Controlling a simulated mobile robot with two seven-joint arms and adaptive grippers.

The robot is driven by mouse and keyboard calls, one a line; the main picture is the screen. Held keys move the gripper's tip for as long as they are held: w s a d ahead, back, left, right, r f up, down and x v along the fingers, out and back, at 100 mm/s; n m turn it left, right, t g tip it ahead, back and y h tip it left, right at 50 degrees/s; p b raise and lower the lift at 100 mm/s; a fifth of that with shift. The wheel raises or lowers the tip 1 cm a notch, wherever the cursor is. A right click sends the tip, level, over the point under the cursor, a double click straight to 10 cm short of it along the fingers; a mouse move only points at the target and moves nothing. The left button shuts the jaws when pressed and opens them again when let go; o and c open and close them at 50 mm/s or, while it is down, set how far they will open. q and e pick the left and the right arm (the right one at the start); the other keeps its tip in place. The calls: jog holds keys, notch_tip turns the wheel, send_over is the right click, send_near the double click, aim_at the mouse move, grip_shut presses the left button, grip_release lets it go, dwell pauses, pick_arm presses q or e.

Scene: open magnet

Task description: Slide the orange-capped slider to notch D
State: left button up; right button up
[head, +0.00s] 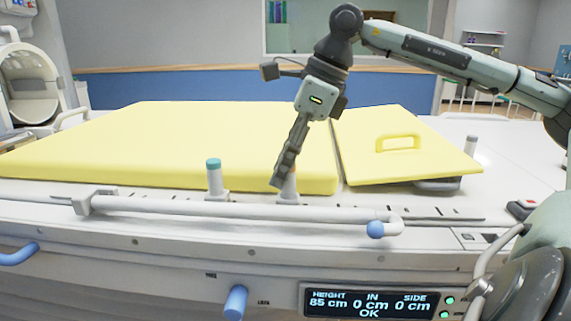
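The orange-capped slider (291,188) stands upright in the slotted rail (340,205) along the near edge of the bed. Only a sliver of its orange cap and part of its white base show behind my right gripper (279,182). That gripper points down and slightly left, with its fingers overlapping the slider in the head view. The fingers are seen edge-on, so I cannot tell whether they are open or shut, or touching the slider. Dark notch marks run along the rail, but no notch letters are legible. My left gripper is not in view.
A teal-capped slider (214,180) stands left of the orange one. A grey-topped post (471,146) stands at the right. Yellow pads (200,140) lie behind. A display (370,304) is below.

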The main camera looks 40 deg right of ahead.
jog(key=v, duration=1.2)
jog(key=shift+s, duration=0.1)
dwell(0.4)
